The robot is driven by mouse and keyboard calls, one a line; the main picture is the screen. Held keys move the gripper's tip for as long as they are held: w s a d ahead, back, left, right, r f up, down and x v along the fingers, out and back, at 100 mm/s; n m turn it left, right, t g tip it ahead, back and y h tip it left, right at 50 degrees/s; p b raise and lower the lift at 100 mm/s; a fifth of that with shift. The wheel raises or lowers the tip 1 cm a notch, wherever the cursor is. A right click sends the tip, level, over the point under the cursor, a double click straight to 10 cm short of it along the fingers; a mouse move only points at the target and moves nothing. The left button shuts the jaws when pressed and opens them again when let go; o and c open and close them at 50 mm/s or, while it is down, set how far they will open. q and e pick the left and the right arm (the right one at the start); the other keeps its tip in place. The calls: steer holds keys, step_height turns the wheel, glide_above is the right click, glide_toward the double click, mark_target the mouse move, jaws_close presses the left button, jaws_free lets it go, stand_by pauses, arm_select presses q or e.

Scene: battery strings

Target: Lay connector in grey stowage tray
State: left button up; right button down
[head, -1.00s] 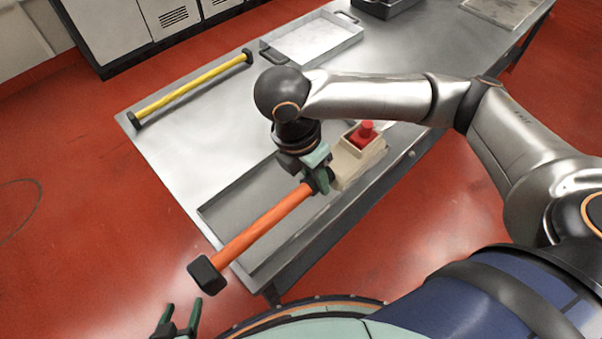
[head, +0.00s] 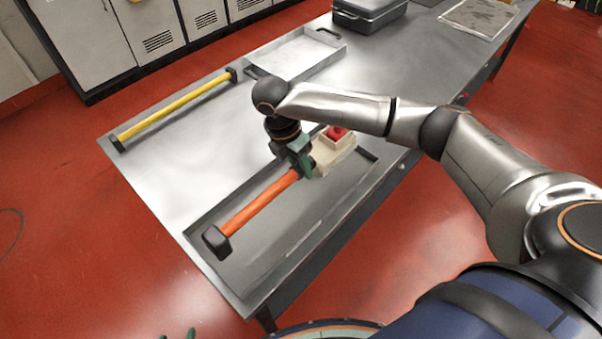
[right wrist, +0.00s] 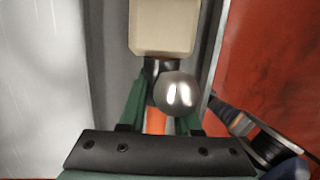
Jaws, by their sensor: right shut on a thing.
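The connector has a beige body (head: 340,158) with a red block (head: 337,133) on top. An orange bar (head: 262,202) with a black end (head: 216,242) runs from it toward the lower left. My right gripper (head: 301,170) is shut on it where the bar meets the body; its green fingers flank the black neck in the right wrist view (right wrist: 158,110). The connector lies within the outline of the grey stowage tray (head: 310,225), along its length. I cannot tell whether it touches the tray floor. My left gripper (head: 178,335) shows only its parted green fingertips, empty, at the bottom edge.
A yellow bar with black ends (head: 175,108) lies along the table's far left edge. A shallow metal tray (head: 298,55) and a dark case (head: 370,15) stand farther back. The metal tabletop (head: 190,165) between yellow bar and stowage tray is clear.

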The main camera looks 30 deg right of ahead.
steer(key=shift+w+d+f, duration=0.1)
steer(key=shift+w+f, duration=0.1)
steer(key=shift+w, duration=0.05)
steer(key=shift+f, duration=1.6)
steer(key=c, duration=0.6)
jaws_free()
steer(key=v, duration=1.2)
steer(key=shift+s, duration=0.1)
